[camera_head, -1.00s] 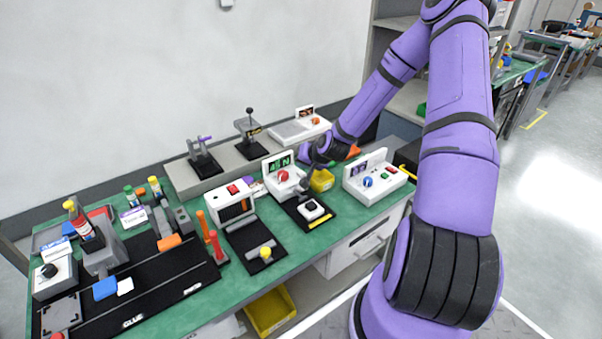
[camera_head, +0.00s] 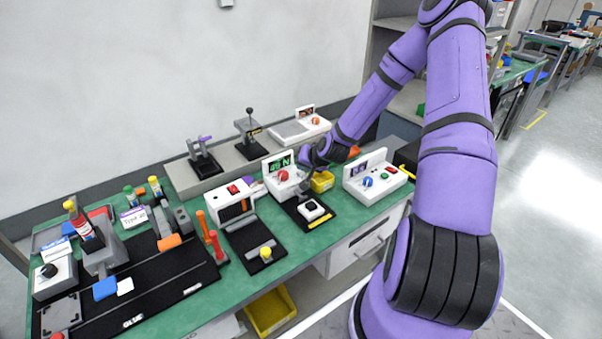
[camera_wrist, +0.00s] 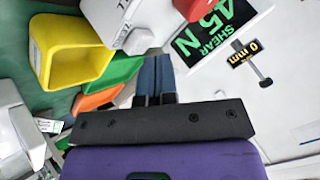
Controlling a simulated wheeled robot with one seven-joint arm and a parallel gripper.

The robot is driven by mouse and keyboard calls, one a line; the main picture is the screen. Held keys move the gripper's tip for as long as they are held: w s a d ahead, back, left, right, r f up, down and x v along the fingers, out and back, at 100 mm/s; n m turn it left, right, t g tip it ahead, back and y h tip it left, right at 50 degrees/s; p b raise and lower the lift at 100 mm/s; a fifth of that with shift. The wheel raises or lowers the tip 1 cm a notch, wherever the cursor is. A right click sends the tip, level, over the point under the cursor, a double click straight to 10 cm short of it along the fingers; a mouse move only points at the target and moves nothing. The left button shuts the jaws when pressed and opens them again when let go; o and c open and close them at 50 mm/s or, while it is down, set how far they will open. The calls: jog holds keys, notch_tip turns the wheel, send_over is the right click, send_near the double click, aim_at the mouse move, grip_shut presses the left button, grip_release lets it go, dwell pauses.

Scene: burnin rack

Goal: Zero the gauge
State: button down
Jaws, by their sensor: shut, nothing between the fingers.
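The gauge is a white unit (camera_head: 274,186) with a green-lettered display (camera_head: 280,164) and a red knob (camera_head: 283,175), right of the bench's middle in the head view. In the wrist view its display (camera_wrist: 207,35) reads "SHEAR 45 N". A small "0 mm" readout (camera_wrist: 246,53) and a dark peg-like part (camera_wrist: 264,80) are beside it. The red knob (camera_wrist: 195,8) is cut off by the top edge. My gripper (camera_head: 304,184) is shut and empty, close to the right side of the gauge. Its fingers also show in the wrist view (camera_wrist: 154,62), apart from the display.

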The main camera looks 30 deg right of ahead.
aim_at(302, 172)
jog(key=shift+f, duration=0.5)
dwell(0.6)
jog(key=shift+r, duration=0.9)
jog(key=shift+r, duration=2.55)
